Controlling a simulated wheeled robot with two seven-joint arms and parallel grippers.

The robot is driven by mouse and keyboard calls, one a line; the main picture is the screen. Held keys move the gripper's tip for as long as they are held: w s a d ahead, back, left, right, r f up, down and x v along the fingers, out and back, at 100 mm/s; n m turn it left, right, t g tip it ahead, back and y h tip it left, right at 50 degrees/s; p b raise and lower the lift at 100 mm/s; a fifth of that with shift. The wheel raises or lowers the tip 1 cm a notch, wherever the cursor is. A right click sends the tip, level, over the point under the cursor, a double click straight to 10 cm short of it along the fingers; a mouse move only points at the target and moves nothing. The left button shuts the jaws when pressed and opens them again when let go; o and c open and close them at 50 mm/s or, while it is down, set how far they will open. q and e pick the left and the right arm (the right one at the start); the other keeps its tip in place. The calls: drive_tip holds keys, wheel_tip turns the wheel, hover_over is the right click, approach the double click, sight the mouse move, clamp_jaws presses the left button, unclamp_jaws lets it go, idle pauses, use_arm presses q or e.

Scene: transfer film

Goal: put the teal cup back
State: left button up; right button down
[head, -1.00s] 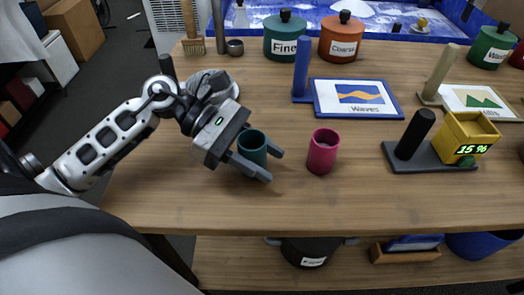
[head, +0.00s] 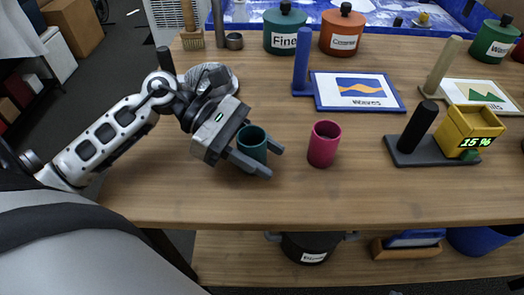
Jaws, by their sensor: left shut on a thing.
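The teal cup (head: 252,141) stands upright on or just above the wooden table (head: 350,200), left of the middle. My left gripper (head: 264,160) reaches in from the left and is shut on the teal cup, one finger on its near side and the other on its far side. I cannot tell whether the cup's base touches the table. A magenta cup (head: 323,144) stands upright to the right of the teal cup, apart from it. My right gripper is not in view.
Behind are a "Waves" picture stand (head: 355,92), a green "Fine" pot (head: 284,32) and an orange pot (head: 341,33). A black-handled stand with a yellow box (head: 469,130) is at the right. A silvery round object (head: 218,72) lies behind my left wrist. The table's front is clear.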

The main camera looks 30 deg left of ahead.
use_arm(q)
drive_tip(key=shift+f, duration=0.15)
drive_tip(key=o, duration=1.1)
drive_tip(key=shift+c, duration=0.2)
drive_tip(key=b+v, duration=0.3)
drive_tip(key=v, duration=1.1)
drive_tip(key=shift+a, duration=0.25)
drive_tip(key=shift+v, duration=0.8)
drive_tip(key=shift+d, duration=0.1)
